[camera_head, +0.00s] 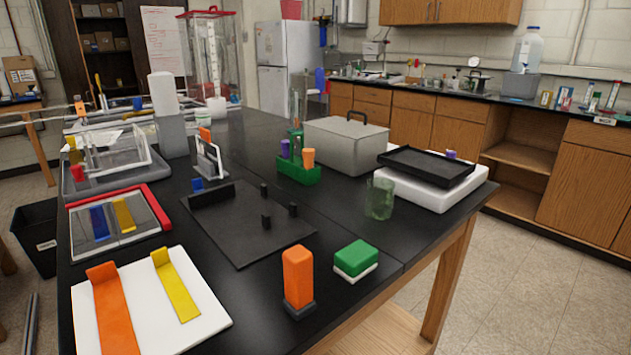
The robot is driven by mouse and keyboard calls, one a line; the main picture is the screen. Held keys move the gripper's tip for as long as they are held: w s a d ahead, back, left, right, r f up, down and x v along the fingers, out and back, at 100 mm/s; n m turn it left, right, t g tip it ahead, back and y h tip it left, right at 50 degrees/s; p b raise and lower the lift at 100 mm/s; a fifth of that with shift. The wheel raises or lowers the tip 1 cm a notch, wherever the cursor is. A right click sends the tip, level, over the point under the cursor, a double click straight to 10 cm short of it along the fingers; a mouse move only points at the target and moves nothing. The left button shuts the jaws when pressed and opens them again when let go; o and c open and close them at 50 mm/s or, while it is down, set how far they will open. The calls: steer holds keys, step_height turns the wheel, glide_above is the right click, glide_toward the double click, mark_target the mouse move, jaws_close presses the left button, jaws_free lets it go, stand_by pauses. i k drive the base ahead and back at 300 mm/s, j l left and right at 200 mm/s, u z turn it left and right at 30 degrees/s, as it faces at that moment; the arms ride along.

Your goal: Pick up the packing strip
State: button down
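Which thing is the packing strip I cannot tell for certain. A wide orange strip (115,317) and a narrower yellow strip (177,290) lie on a white board (208,320) at the near left of the black bench. Each has a raised far end. A blue strip (99,223) and another yellow strip (124,216) show at a clear panel with a red edge (152,205), just behind the board. My gripper is not in view.
An orange block on a dark base (298,278) and a green-and-white block (356,259) stand near the front edge. A black plate with pegs (240,235) lies mid-bench. A glass beaker (380,198), grey lidded box (345,143) and black tray (427,165) stand at right.

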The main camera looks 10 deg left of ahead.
mark_target(116, 334)
steer(key=k+u, duration=0.2)
steer(key=u, duration=1.1)
steer(key=i+j+z, duration=0.1)
steer(key=j, duration=0.25)
steer(key=i+j+z, duration=0.25)
steer(key=i+j, duration=0.15)
steer(key=j, duration=0.35)
steer(key=i+j+z, duration=0.15)
steer(key=j, duration=0.25)
steer(key=i+j+z, duration=0.1)
steer(key=j, duration=0.3)
steer(key=i+j+z, duration=0.1)
steer(key=j, duration=0.3)
steer(key=i+l, duration=0.2)
steer(key=l, duration=0.2)
